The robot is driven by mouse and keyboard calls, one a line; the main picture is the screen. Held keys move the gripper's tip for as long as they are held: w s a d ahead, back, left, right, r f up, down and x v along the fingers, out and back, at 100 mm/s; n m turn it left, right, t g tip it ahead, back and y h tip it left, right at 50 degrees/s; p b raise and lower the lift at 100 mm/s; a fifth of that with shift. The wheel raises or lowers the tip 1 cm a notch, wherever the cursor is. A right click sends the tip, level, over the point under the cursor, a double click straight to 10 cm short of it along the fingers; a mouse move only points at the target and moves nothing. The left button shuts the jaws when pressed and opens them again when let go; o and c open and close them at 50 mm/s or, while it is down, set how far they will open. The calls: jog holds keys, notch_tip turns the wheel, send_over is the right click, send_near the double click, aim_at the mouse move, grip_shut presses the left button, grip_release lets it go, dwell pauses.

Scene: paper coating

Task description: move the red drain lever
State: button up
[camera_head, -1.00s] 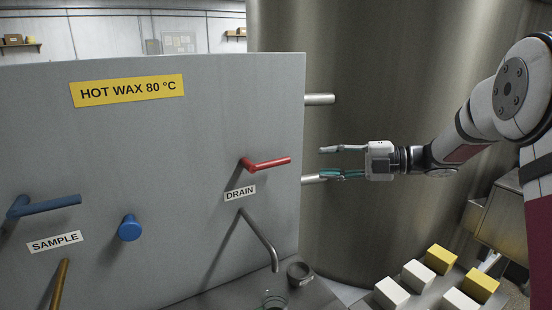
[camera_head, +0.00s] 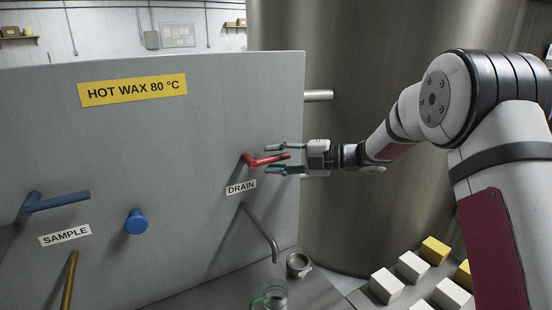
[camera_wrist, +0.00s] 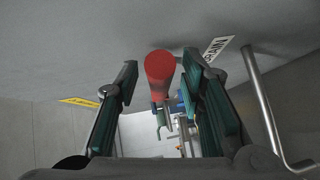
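The red drain lever (camera_head: 266,159) sticks out to the right from the grey panel (camera_head: 175,215), above the DRAIN label (camera_head: 241,187). My gripper (camera_head: 280,158) is at the lever's free end, with one finger above it and one below in the head view. In the wrist view the red lever (camera_wrist: 160,70) shows end-on between the two open fingers of my gripper (camera_wrist: 165,95), nearer the right finger. Gaps show on both sides, and I see no clear contact. The lever's far part is hidden behind its end in the wrist view.
A blue sample lever (camera_head: 55,202) and a blue knob (camera_head: 136,222) are on the panel's left. A drain spout (camera_head: 262,233) hangs below the red lever, above a glass jar (camera_head: 270,299) and a metal cup (camera_head: 299,265). A large steel tank (camera_head: 390,220) stands behind.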

aim_at(272, 157)
jog(key=shift+c, duration=0.3)
grip_shut()
jog(key=shift+r, duration=0.2)
jog(key=h, duration=0.1)
jog(key=r+n+h, duration=0.1)
jog(key=r+n, duration=0.1)
jog(key=shift+s+a+t+h, duration=0.15)
jog(key=shift+a+t+h, duration=0.15)
jog(key=shift+h, duration=0.1)
jog(key=shift+s+a+r+n+h+p, duration=0.2)
jog(key=shift+r+n+h+p, duration=0.4)
jog(key=shift+r+h+p, duration=0.25)
jog(key=shift+s+a+r+n+t+h+p, duration=0.2)
jog(key=shift+a+r+n+t+h+p, duration=0.15)
jog(key=shift+n+t+h+p, duration=0.45)
jog(key=shift+h, duration=0.25)
jog(key=shift+o, duration=0.3)
grip_release()
